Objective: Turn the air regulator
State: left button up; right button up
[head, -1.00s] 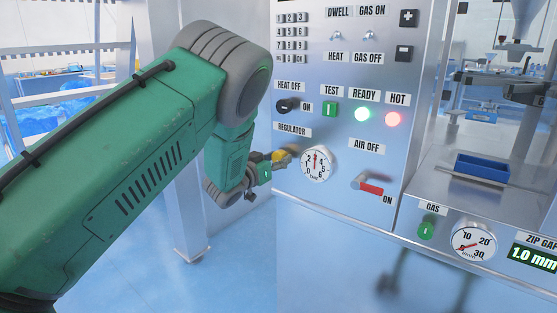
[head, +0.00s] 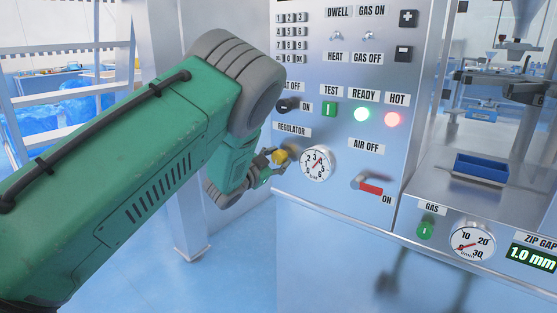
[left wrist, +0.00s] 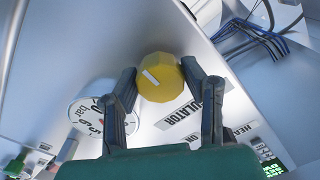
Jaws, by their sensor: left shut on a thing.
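The air regulator is a yellow knob (head: 280,157) on the steel machine panel, beside the REGULATOR label (head: 292,130). In the left wrist view the knob (left wrist: 160,80) shows a white pointer mark on its face. My left gripper (head: 271,163) is shut on the knob, with one finger on each side of it in the left wrist view. The round pressure gauge (head: 315,165) sits just right of the knob; its red needle points up and to the right, around 4. My right gripper is not in view.
The AIR OFF/ON lever (head: 370,187) with a red handle sticks out right of the gauge. The HEAT switch (head: 288,105) and green TEST button (head: 330,110) are above. A blue tray (head: 481,167) stands on the shelf at right. The floor below is clear.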

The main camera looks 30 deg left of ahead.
pick_arm(q)
jog(key=shift+f+m, duration=0.1)
jog(key=shift+m, duration=1.2)
jog(key=o, duration=1.1)
jog(key=shift+o, duration=0.2)
jog(key=shift+s, duration=0.15)
jog(key=shift+s, duration=0.35)
jog(key=s, duration=1.1)
jog(key=shift+a+f, duration=0.2)
jog(key=shift+a, duration=0.15)
